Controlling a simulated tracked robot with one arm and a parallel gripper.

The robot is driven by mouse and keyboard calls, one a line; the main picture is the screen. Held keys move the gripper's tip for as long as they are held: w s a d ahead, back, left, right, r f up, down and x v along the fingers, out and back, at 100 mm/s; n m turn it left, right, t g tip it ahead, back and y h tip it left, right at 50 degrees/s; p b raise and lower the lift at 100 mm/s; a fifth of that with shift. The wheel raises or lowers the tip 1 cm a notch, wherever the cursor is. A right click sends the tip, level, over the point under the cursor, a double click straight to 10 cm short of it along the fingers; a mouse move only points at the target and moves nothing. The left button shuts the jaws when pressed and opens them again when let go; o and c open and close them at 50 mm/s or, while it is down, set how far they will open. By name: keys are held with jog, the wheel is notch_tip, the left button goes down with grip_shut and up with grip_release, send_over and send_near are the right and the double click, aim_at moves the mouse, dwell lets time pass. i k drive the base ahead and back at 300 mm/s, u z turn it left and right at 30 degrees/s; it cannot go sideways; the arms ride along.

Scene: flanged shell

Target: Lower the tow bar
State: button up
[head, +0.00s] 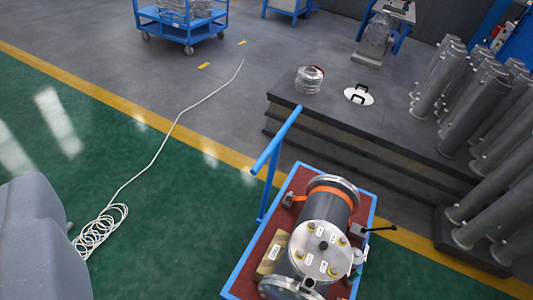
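The blue tow bar (268,195) stands up from the left edge of a blue-framed cart (234,284) with a dark red deck. Its crossbar (277,140) slants from lower left to upper right at the top of the post. The bar looks raised, close to upright. The cart carries a metal flanged shell (325,215) with an orange strap around it. My gripper is not in view. Nothing is seen touching the tow bar.
A dark stepped platform (375,122) stands behind the cart, with metal pipes (470,105) at right. A white cable (160,150) ends in a coil (100,228) on the green floor. Another blue cart (178,27) stands at the back. Floor left of the tow bar is mostly clear.

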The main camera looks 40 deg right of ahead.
aim_at(274, 147)
jog(key=z, duration=0.1)
jog(key=i, duration=1)
jog(key=u, duration=0.1)
